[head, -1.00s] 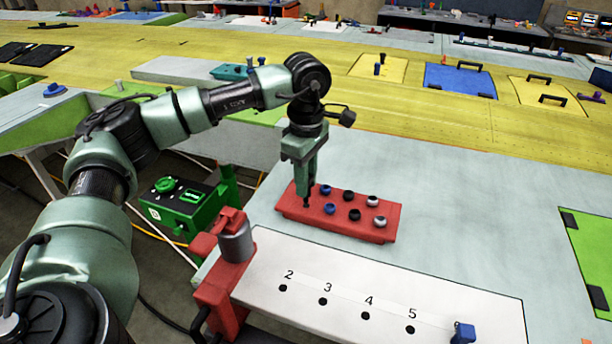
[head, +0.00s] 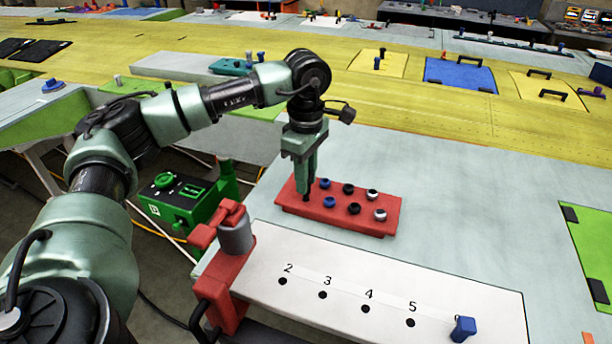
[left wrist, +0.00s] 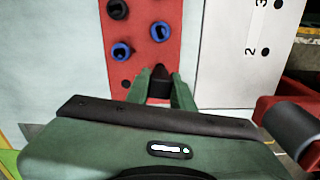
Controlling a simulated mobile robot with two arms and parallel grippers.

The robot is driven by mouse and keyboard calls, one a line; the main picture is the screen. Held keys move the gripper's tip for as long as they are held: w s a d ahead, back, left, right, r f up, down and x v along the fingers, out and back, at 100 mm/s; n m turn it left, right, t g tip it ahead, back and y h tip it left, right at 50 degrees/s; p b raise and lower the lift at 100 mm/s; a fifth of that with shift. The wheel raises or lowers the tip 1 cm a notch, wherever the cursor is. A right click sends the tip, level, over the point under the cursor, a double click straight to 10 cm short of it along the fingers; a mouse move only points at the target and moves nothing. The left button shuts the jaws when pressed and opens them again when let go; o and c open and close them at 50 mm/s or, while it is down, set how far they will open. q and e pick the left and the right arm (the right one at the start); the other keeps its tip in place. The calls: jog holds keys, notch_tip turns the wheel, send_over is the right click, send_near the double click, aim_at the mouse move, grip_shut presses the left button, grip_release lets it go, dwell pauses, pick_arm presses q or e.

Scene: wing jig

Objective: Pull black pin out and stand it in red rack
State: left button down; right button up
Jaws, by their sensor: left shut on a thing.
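The red rack (head: 290,207) lies on the grey table in the head view. My left gripper (head: 307,188) points down at the rack's left end. It is shut on the black pin, whose dark end (head: 307,196) shows below the fingers; the pin also shows between the fingertips in the left wrist view (left wrist: 160,80). The rack in that view (left wrist: 143,62) has a small hole (left wrist: 126,85) beside the fingers. I cannot tell whether the pin's lower end is inside a hole. My right gripper is not in view.
Blue (head: 329,202), black (head: 354,208) and white (head: 379,215) round pieces stand in two rows in the rack. In front lies a white panel (head: 410,290) with numbered holes and a blue block (head: 463,328). A red clamp (head: 228,285) stands at its left. Table right of the rack is clear.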

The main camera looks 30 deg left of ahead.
pick_arm(q)
jog(key=shift+f+b, duration=0.8)
jog(key=shift+f, duration=0.35)
jog(key=c, duration=1.1)
grip_release()
notch_tip(320, 180, up, 7)
jog(key=shift+b, duration=1.05)
jog(key=shift+r, duration=0.4)
